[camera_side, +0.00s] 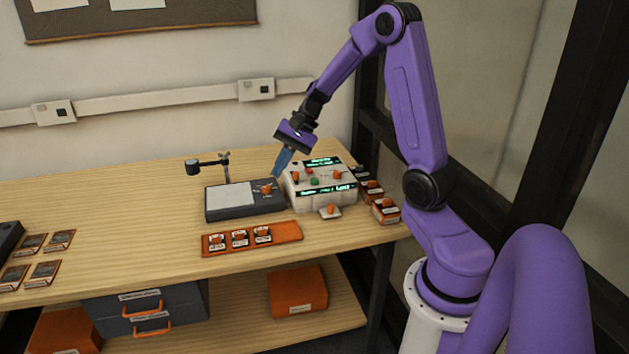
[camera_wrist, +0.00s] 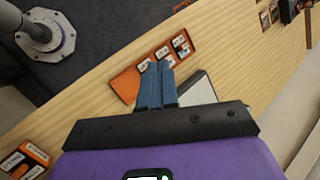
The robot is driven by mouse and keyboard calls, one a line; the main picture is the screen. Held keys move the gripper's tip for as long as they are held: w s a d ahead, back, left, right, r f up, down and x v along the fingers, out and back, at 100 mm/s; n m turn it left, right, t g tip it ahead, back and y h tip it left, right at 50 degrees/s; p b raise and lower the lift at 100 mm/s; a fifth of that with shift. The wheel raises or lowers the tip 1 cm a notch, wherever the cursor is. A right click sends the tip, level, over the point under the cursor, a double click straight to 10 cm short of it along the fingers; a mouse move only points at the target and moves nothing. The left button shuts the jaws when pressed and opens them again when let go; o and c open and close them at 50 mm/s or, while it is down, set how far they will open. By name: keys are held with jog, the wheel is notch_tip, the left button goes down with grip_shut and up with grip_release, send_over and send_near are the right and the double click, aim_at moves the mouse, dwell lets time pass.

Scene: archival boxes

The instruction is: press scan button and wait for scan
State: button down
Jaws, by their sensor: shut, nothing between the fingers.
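A dark grey scanner (camera_side: 215,210) with a pale plate (camera_side: 230,196) and a camera on a small post (camera_side: 207,165) stands on the table. An orange button or knob (camera_side: 266,187) sits at its right end. A white control box (camera_side: 345,201) beside it has lit green displays, a green button (camera_side: 315,182), a red button and orange knobs. I cannot read which is the scan button. My gripper (camera_side: 276,174) is shut and empty, pointing down just above the scanner's right end, near the box. In the wrist view its blue fingers (camera_wrist: 157,72) hide part of the scanner (camera_wrist: 197,88).
An orange tray (camera_side: 285,237) with several labelled pieces lies in front of the scanner; it also shows in the wrist view (camera_wrist: 124,85). Small orange boxes (camera_side: 385,211) stand right of the control box. Flat cards (camera_side: 45,270) lie far left. The table's left middle is clear.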

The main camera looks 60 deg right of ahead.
jog(key=w+d+m+t, duration=0.25)
jog(key=d+m, duration=0.25)
jog(key=d, duration=0.5)
jog(key=m+t+h, duration=0.2)
jog(key=m+t, duration=0.1)
jog(key=m, duration=0.1)
send_over(318, 180)
jog(key=f, duration=0.2)
jog(key=shift+w+g, duration=0.1)
jog(key=shift+g, duration=0.15)
jog(key=shift+f, duration=4.35)
jog(key=shift+f, duration=0.4)
